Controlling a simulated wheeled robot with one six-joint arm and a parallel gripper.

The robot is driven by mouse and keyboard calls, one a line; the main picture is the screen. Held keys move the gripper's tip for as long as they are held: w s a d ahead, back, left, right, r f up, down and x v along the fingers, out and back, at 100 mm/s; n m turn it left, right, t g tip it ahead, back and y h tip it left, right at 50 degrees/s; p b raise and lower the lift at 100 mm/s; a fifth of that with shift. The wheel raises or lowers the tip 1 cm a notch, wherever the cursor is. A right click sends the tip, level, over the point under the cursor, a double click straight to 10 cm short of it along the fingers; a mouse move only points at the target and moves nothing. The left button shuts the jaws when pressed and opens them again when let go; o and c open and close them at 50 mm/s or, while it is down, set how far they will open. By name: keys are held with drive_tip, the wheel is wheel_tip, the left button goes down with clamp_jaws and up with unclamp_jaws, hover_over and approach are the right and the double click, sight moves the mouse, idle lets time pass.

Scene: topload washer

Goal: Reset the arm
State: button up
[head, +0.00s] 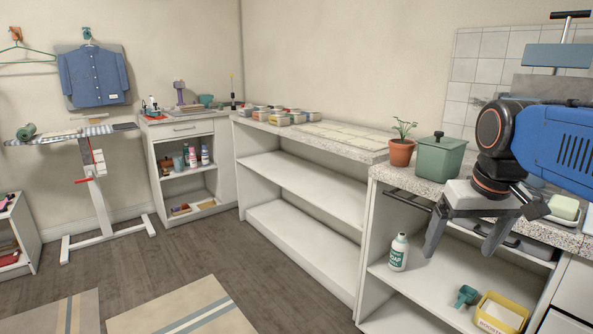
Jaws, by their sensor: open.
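My gripper (460,248) is in the right part of the head view, below the blue and black arm links. Its two grey fingers are spread apart and point down. Nothing is between them. It is in front of the counter's front edge and the open shelf below, and it hides part of both. The topload washer is not recognizable in this view.
A green lidded box (440,158) and a potted plant (402,150) stand on the counter beside my arm. A soap bottle (398,252) and a yellow bin (500,313) are on the shelf below. An ironing board (75,134) stands far left. Wooden floor (130,262) is open at left.

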drive_tip(key=s+a+f+t, duration=0.1)
drive_tip(key=s+a+f, duration=0.2)
drive_tip(key=s+f, duration=0.7)
wheel_tip(320, 180, down, 4)
drive_tip(key=shift+s+a+f+t, duration=0.2)
drive_tip(key=shift+s+t, duration=0.2)
